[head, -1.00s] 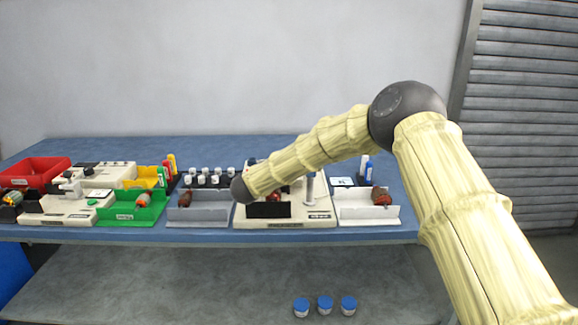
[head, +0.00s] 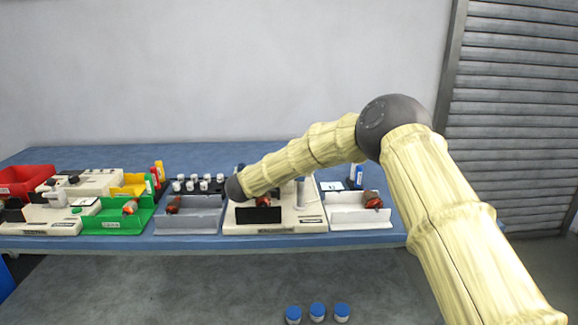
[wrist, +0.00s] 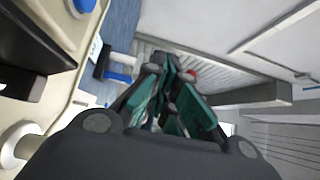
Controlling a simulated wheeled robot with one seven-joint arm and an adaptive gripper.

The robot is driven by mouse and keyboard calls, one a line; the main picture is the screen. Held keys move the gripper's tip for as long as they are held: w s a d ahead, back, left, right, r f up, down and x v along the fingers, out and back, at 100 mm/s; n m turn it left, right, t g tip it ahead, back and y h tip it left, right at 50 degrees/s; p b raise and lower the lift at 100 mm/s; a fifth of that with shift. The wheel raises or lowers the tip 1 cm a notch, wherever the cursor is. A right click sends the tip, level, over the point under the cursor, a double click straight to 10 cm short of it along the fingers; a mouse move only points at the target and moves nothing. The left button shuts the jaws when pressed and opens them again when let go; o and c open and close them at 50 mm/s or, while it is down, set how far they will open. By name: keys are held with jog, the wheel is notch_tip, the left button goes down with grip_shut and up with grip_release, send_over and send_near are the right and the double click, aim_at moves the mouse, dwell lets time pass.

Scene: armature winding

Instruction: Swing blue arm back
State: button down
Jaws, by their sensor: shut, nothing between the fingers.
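In the wrist view, my gripper (wrist: 168,66) has its dark, green-padded fingers together, with nothing visible held. The cream winding machine (wrist: 55,95) is at the left of that view, close beside my gripper. In the head view, the machine (head: 312,224) stands at the table's front edge, right of centre. My forearm covers part of it and hides my gripper there. I cannot clearly make out the blue arm. A blue-and-white part (wrist: 118,78) shows left of my fingertips in the wrist view, but I cannot tell whether it belongs to the machine.
A grey bin (head: 190,222) and a white bin (head: 360,215), each with a red-brown armature, flank the machine. Green, yellow and red bins and a second machine (head: 50,215) stand further left. Several small jars are behind. Three blue-lidded jars (head: 317,312) sit below the tabletop.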

jog(key=shift+w+d+r, duration=0.1)
jog(key=shift+d+r, duration=0.05)
jog(key=shift+d, duration=0.5)
jog(key=shift+a, duration=0.15)
jog(key=w+a, duration=0.1)
jog(key=a, duration=0.3)
jog(key=w+a, duration=0.2)
jog(key=a, duration=0.3)
jog(key=w+a+b, duration=0.1)
jog(key=w+a, duration=0.1)
jog(key=a, duration=0.3)
